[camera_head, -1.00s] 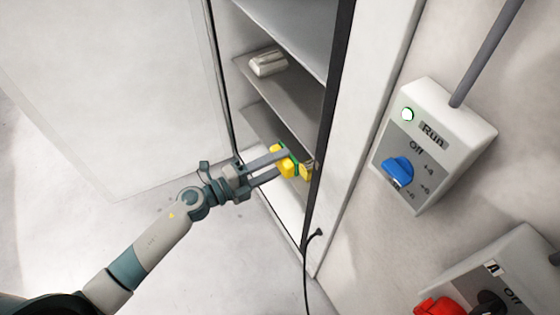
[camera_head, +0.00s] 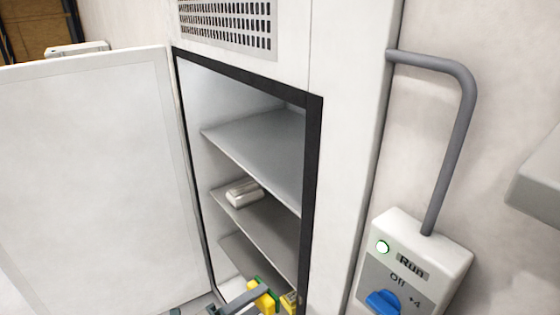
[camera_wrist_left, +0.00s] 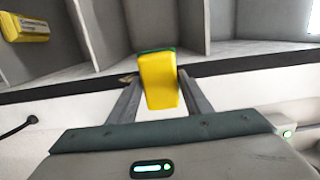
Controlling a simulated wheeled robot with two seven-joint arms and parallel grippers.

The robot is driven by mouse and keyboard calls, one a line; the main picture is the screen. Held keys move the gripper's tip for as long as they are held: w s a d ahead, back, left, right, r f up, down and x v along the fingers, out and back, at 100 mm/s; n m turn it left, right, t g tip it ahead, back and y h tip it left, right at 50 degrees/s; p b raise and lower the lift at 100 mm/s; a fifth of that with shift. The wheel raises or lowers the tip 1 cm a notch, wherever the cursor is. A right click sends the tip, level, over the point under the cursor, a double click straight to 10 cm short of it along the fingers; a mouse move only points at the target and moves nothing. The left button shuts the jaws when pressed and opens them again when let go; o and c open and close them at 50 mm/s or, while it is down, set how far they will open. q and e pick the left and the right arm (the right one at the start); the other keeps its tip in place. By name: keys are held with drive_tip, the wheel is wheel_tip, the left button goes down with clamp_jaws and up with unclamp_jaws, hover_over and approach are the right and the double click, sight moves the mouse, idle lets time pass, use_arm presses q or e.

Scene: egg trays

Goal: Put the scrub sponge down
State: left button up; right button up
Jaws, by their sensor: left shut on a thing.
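The scrub sponge (camera_head: 262,297), yellow with a green layer, is at the bottom edge of the head view, low in the open cabinet. My left gripper (camera_head: 256,299) is shut on it; most of that arm is cut off below. In the left wrist view the sponge (camera_wrist_left: 159,82) sits between the two fingers of my left gripper (camera_wrist_left: 159,76), with its green side away from the camera. Whether the sponge touches a shelf cannot be told. My right gripper is not in view.
The cabinet (camera_head: 313,190) has several grey shelves. A pale wrapped item (camera_head: 244,193) lies on a middle shelf. A second yellow item (camera_head: 289,302) is right of the sponge. The white door (camera_head: 95,180) stands open at left. A switch box (camera_head: 425,255) is at right.

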use_arm(q)
drive_tip(key=s+a+f+n+t+y+b, duration=0.1)
drive_tip(key=s+a+n+t+y+b, duration=0.2)
drive_tip(key=s+a+n+y+b, duration=0.2)
drive_tip(key=s+a+f+n+t+y+b, duration=0.1)
drive_tip(key=s+a+n+t+y+b, duration=0.2)
drive_tip(key=a+y+b, duration=0.5)
drive_tip(key=shift+s+a+n+y, duration=0.4)
drive_tip(key=shift+s+a+n, duration=0.5)
drive_tip(key=shift+n, duration=0.1)
idle(2.6)
